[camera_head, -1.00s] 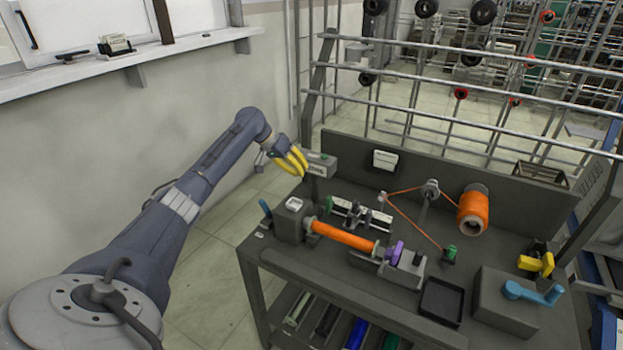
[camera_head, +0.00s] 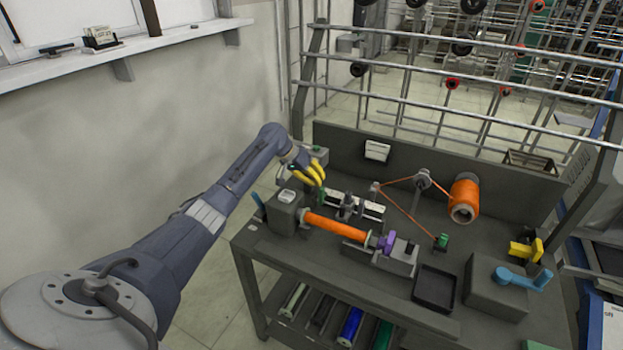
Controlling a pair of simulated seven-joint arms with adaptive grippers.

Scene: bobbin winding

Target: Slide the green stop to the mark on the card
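The green stop (camera_head: 319,195) is at the left end of the rail with white scale strips (camera_head: 368,208), behind the orange bobbin (camera_head: 336,225). My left gripper (camera_head: 318,178), with yellow fingers, is just above and behind the green stop. Its two fingers show with a gap between them. From this angle I cannot tell whether they touch the stop. A small white card (camera_head: 377,150) is fixed to the bench's back panel; its writing is too small to read. My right gripper is out of view.
Orange thread runs from a spool (camera_head: 465,199) over a guide wheel (camera_head: 423,180) to a small green part (camera_head: 441,241). A purple part (camera_head: 388,243) is at the bobbin's right end. An empty black tray (camera_head: 435,288) and a blue crank (camera_head: 524,278) are at the right.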

